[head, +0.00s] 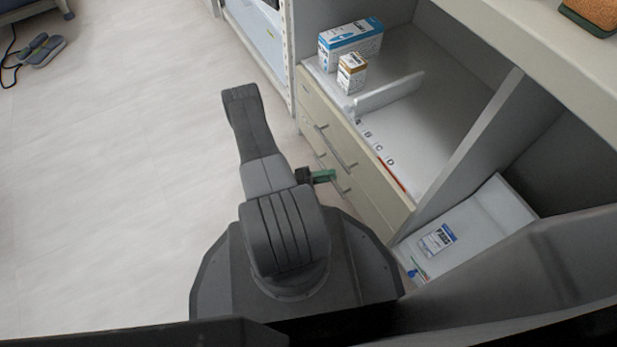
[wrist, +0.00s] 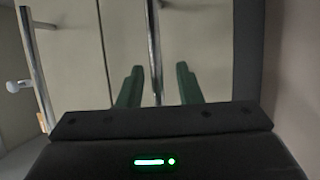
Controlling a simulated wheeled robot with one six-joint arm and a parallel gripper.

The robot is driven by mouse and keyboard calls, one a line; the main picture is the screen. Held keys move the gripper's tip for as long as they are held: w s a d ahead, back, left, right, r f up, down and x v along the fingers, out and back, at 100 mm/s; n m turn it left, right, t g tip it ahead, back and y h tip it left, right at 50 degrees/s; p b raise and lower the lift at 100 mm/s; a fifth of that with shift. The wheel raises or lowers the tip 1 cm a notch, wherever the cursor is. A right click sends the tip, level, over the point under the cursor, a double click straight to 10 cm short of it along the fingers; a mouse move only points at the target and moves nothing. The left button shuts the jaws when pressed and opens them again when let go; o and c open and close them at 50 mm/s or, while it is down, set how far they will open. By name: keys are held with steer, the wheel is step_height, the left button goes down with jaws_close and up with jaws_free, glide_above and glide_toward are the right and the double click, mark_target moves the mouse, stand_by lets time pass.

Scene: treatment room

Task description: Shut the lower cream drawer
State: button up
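The cream drawer fronts (head: 360,170) are in the cabinet at the right of my arm in the head view, one above the other, with metal bar handles. The lower cream drawer (wrist: 205,40) fills the middle of the wrist view, and its upright-looking bar handle (wrist: 154,45) lies between my green fingers. My gripper (wrist: 158,85) is open, with a gap visible on each side of the bar. In the head view my gripper (head: 324,176) is at the lower handle. My arm hides part of the lower front, and I cannot tell how far it stands out.
The upper drawer's handle (wrist: 35,70) is at the left of the wrist view. Above the drawers, a blue-white box (head: 350,42) and a small brown-white box (head: 352,73) stand on the shelf beside a white divider (head: 390,92).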

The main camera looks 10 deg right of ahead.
steer(key=a+f, duration=0.2)
steer(key=a, duration=1.1)
steer(key=shift+w, duration=0.3)
steer(key=shift+d, duration=0.1)
steer(key=d, duration=0.4)
steer(key=d+r, duration=0.1)
steer(key=d, duration=0.4)
steer(key=d+r, duration=0.1)
steer(key=d, duration=0.3)
steer(key=shift+s+d+r, duration=0.15)
steer(key=shift+s+d, duration=0.05)
steer(key=shift+s, duration=0.15)
steer(key=shift+a, duration=0.1)
